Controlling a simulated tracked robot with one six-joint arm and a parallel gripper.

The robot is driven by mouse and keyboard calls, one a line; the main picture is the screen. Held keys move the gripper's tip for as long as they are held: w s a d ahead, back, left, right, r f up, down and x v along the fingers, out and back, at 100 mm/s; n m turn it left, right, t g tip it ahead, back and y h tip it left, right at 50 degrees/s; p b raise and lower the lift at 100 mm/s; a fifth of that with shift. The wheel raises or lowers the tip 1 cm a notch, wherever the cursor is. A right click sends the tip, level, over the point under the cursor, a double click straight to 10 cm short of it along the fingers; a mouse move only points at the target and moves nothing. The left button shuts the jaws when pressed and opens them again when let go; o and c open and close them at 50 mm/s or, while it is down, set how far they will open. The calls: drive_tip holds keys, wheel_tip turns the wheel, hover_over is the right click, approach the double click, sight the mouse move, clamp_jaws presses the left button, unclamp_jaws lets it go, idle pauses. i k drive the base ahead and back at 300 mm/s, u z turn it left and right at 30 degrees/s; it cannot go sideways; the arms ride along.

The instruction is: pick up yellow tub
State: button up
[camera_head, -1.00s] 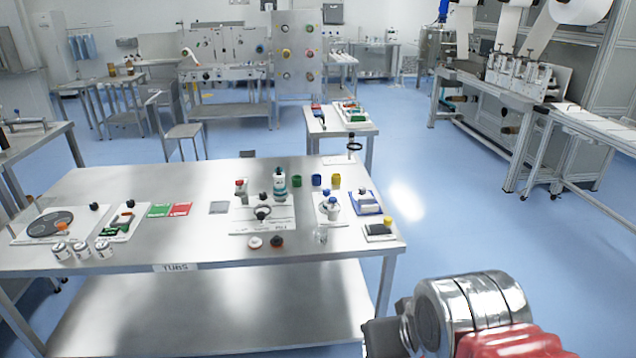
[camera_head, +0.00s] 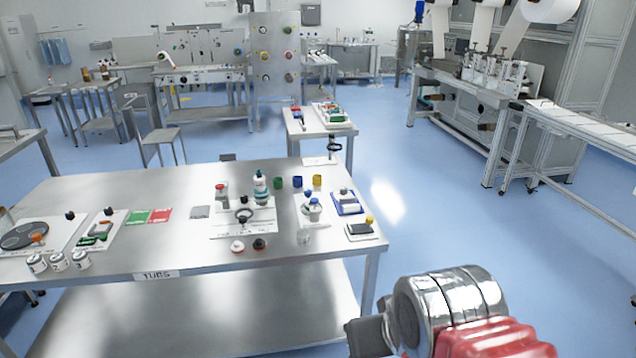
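The yellow tub (camera_head: 317,181) is small and stands upright at the back right of the steel table (camera_head: 110,195) labelled TUBS. It is the rightmost of a short row, beside a blue tub (camera_head: 297,181) and a green tub (camera_head: 279,183). Nothing covers it. Part of my own arm, a silver joint with a red link and a dark part, fills the lower right of the view, to the right of the table's front edge and well apart from the tub. My gripper's fingers do not show.
A smaller table (camera_head: 305,126) stands behind. Blue floor (camera_head: 440,220) is open to the right, before the web machine (camera_head: 470,95).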

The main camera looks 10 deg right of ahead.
sight(317, 180)
drive_tip(key=k, duration=1)
drive_tip(key=z, duration=0.85)
drive_tip(key=i, duration=1.95)
